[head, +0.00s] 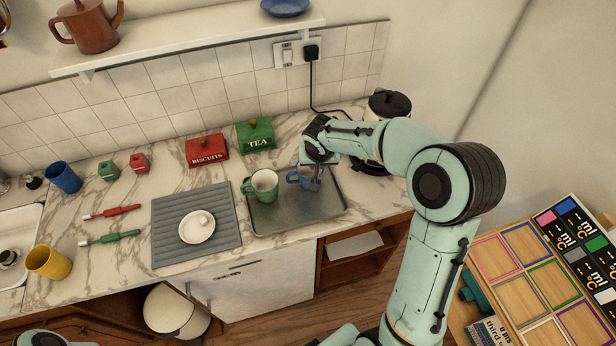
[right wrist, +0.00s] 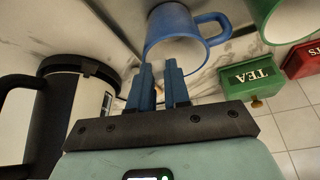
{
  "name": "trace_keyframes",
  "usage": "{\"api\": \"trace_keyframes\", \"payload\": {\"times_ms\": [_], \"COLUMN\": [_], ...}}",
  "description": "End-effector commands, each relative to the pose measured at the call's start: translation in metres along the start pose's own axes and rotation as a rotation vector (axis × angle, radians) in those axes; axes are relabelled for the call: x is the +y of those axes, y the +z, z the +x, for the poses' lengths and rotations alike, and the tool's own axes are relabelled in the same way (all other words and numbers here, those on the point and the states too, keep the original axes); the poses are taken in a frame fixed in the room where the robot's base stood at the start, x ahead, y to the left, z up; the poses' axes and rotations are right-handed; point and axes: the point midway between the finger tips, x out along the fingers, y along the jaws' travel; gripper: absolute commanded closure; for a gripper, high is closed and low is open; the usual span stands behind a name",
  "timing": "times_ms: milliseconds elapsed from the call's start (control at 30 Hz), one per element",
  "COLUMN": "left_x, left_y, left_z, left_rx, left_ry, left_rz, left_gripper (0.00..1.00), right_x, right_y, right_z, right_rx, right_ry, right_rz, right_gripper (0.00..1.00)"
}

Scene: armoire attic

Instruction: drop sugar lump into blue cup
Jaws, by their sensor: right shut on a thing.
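The blue cup (head: 293,176) stands upright on the grey metal tray, beside the green cup (head: 264,184). My right gripper (head: 315,182) points down at the blue cup's mouth. In the right wrist view the blue cup (right wrist: 172,27) is just beyond the blue fingertips (right wrist: 160,72). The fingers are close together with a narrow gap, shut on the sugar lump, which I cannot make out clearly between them. A small white lump lies on the white saucer (head: 188,235). My left gripper is out of view.
The metal tray (head: 262,226) lies right of the grey ribbed mat (head: 168,213). Green TEA (head: 255,135) and red BISCUITS (head: 206,151) boxes stand behind. A black-lidded kettle (right wrist: 75,105) is close beside my right gripper. Another blue cup (head: 64,177) and a yellow cup (head: 48,263) stand left.

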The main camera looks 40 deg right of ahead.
Motion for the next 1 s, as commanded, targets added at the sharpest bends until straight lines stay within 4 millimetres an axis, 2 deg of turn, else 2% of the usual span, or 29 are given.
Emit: {"api": "trace_keyframes", "payload": {"times_ms": [200,233,300,667,767,1000], "left_x": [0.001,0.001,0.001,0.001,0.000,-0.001], "left_y": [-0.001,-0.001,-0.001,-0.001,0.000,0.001], "left_z": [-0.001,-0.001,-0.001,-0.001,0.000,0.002], "left_rx": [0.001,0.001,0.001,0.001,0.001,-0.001], "left_ry": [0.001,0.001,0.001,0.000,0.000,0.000], "left_rz": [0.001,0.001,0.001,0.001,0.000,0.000], "left_gripper": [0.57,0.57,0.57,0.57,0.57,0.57], "right_x": [-0.001,-0.001,-0.001,-0.001,-0.001,-0.001], "right_y": [-0.001,-0.001,-0.001,-0.001,-0.002,-0.002], "right_z": [-0.001,-0.001,-0.001,-0.004,-0.015,-0.067], "right_rx": [0.002,0.002,0.001,0.002,0.005,0.007], "right_ry": [-0.001,-0.001,-0.001,-0.001,-0.003,-0.004], "right_rz": [0.001,0.001,0.000,0.001,0.002,0.000], "right_gripper": [1.00,0.77,0.54,0.53,0.53,0.53]}}
